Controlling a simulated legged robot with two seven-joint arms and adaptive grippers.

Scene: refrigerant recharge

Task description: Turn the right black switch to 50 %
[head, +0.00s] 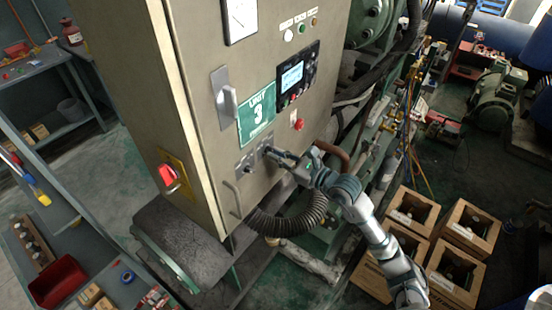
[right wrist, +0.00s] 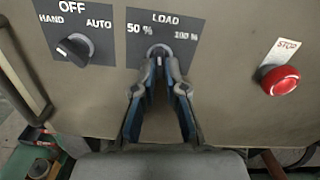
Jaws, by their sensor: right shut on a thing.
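The grey cabinet (head: 200,120) carries a small plate with two switches low on its front. The right switch (right wrist: 158,50) sits under "LOAD", between the marks "50 %" on its left and "100 %" on its right. My right gripper (right wrist: 160,66) has its fingertips closed on this switch and hides most of its knob. Its exact pointing is hard to tell. In the head view my right gripper (head: 276,153) reaches the plate from the right. The left switch (right wrist: 74,48), black with a white mark, sits under "OFF" between "HAND" and "AUTO". My left gripper is not in view.
A red stop button (right wrist: 281,80) sits right of the LOAD switch. A metal door handle (head: 232,197) is to the lower left of the switches. A black corrugated hose (head: 290,222) hangs below my right gripper. Wooden crates (head: 467,228) stand on the floor at right.

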